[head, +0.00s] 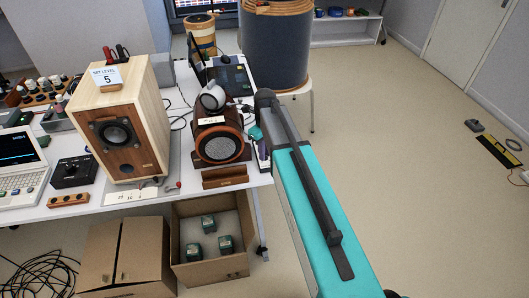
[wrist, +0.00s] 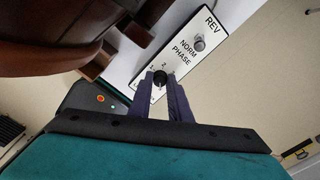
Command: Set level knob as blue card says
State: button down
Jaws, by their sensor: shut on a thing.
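A pale card (head: 107,77) reading "SET LEVEL 5" stands on top of the light wooden speaker; its print looks bluish. My gripper (head: 256,136) is at the right end of the table, beside the dark wooden speaker. In the wrist view my gripper (wrist: 161,82) has its two purple fingers closed on a small black knob (wrist: 160,77). The knob sits on a white panel (wrist: 186,45) with numbers around it; I can make out a 2, and the fingers hide others. Where the knob points is not clear.
The panel also carries a metal toggle (wrist: 199,42) marked REV, NORM and PHASE. The dark wooden speaker (head: 219,145) is close on the left of my gripper. The light wooden speaker (head: 122,130) stands farther left. Open floor (head: 420,180) lies to the right.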

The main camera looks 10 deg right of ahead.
jog(key=c, duration=1.6)
grip_release()
jog(key=shift+c, duration=0.2)
jog(key=shift+r, duration=0.15)
notch_tip(320, 180, up, 14)
jog(key=b, duration=0.2)
jog(key=shift+f, duration=0.2)
jog(key=shift+s+f, duration=0.1)
